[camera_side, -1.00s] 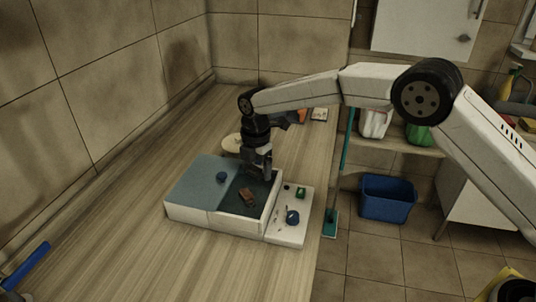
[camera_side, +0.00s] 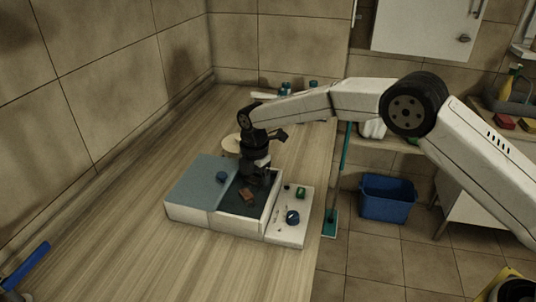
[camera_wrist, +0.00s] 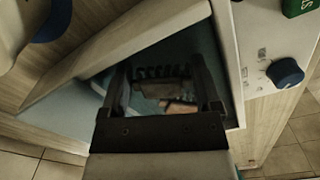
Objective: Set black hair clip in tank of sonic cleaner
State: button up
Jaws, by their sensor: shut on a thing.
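The sonic cleaner (camera_side: 238,226) is a white box on the wooden counter, with its bluish lid (camera_side: 196,180) over the left part and its dark tank open in the middle. My gripper (camera_side: 258,180) points down with its fingertips inside the tank opening. In the wrist view, my gripper (camera_wrist: 161,82) is shut on the black hair clip (camera_wrist: 163,72), whose teeth show between the fingers. The clip is dark and hard to make out in the side view. I cannot tell whether it touches the tank floor.
A brown block-like thing (camera_side: 247,194) lies in the tank, close to my gripper. A control panel with a blue knob (camera_side: 292,217) and green switch (camera_side: 300,191) is on the right. A round pale dish (camera_side: 231,143) stands behind the cleaner.

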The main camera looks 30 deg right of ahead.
aim_at(255, 176)
jog(key=shift+f, duration=0.1)
jog(key=o, duration=1)
jog(key=shift+r, duration=2.15)
